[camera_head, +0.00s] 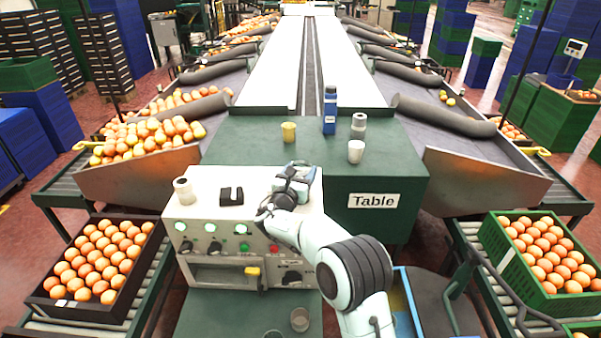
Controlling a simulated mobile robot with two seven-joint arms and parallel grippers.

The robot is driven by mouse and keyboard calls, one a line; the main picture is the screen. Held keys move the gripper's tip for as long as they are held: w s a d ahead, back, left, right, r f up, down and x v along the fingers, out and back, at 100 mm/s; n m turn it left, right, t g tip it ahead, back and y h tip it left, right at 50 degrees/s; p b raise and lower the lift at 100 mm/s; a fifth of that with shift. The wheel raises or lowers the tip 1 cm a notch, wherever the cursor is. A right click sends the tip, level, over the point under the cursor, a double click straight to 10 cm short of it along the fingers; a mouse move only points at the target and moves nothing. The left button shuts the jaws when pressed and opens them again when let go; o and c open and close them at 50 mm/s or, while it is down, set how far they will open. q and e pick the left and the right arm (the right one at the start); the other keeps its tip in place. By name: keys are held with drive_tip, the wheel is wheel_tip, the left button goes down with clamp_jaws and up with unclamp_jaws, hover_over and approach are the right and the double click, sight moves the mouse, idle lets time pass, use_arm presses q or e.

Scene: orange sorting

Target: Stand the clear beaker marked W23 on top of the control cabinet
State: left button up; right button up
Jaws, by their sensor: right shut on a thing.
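The control cabinet (222,262) is the beige box with knobs and lit green buttons at the lower centre. My right arm reaches up from the bottom right. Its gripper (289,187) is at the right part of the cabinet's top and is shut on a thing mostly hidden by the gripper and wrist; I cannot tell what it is. A clear beaker (300,319) stands on the green surface below the cabinet's front, with part of another clear vessel (273,334) at the bottom edge. I can read no W23 mark. My left gripper is not in view.
A white container (184,191) and a black object (231,196) stand on the cabinet's top. Behind is the green table (260,130) with a yellow cup (289,132), blue bottle (330,111), grey-white bottle (358,126) and white cup (356,151). Crates of oranges flank both sides.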

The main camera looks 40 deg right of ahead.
drive_tip(key=shift+f, duration=0.2)
drive_tip(key=o, duration=1.3)
